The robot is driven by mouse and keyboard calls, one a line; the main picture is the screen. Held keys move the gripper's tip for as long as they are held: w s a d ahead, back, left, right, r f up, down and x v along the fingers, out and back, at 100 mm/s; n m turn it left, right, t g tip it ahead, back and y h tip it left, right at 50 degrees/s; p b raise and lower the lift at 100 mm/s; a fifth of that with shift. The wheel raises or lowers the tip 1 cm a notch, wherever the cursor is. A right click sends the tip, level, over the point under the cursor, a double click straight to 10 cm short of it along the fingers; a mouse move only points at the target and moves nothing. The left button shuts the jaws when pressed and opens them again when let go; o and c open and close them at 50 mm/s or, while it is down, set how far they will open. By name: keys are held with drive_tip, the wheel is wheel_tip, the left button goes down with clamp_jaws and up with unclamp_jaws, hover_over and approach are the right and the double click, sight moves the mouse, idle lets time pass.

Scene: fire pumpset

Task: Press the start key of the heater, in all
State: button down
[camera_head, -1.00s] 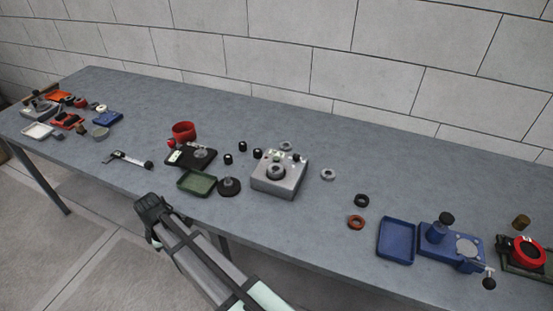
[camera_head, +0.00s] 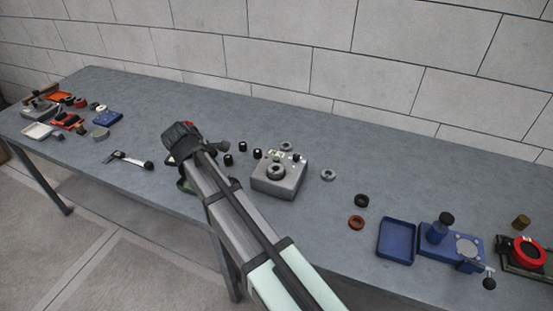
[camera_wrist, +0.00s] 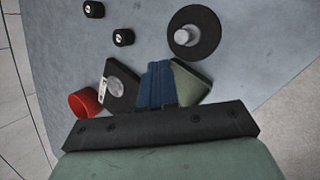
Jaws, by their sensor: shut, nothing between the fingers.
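No label that I can read names the heater. One candidate is a black box with a grey disc and a small white panel (camera_wrist: 121,88) in the wrist view; my arm mostly hides it in the head view. Another is a grey box with a ring on top and a small light panel (camera_head: 279,180), right of my arm in the head view. My gripper (camera_wrist: 157,68) is shut and empty, its blue fingers together just right of the black box in the wrist view. In the head view my gripper (camera_head: 184,138) is over the table. I cannot tell whether it touches anything.
A green tray (camera_wrist: 191,80) lies beside the fingers. A red cup (camera_wrist: 84,103) stands left of the black box. A black round base with a grey post (camera_wrist: 194,37) and small black knobs (camera_wrist: 94,9) are near. Blue tray (camera_head: 397,239) lies at right.

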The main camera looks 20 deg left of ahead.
sight(275, 160)
drive_tip(key=w+d+r+m+t+h, duration=0.1)
drive_tip(key=w+d+r, duration=0.3)
drive_tip(key=w+d, duration=0.2)
drive_tip(key=w+d+r+m+t+h, duration=0.1)
drive_tip(key=w+d+r+h, duration=0.1)
drive_tip(key=w+d+r, duration=0.3)
drive_tip(key=w+d, duration=0.2)
drive_tip(key=d, duration=0.2)
drive_tip(key=shift+w+d+r+m+t+h, duration=0.2)
drive_tip(key=shift+d+m+t+h, duration=0.1)
drive_tip(key=shift+m, duration=0.1)
drive_tip(key=shift+s+f, duration=0.1)
drive_tip(key=shift+f, duration=0.05)
drive_tip(key=shift+f, duration=4.3)
drive_tip(key=shift+f, duration=0.1)
drive_tip(key=shift+f, duration=0.3)
drive_tip(key=shift+f, duration=0.5)
drive_tip(key=shift+a+r, duration=0.1)
drive_tip(key=shift+r, duration=0.8)
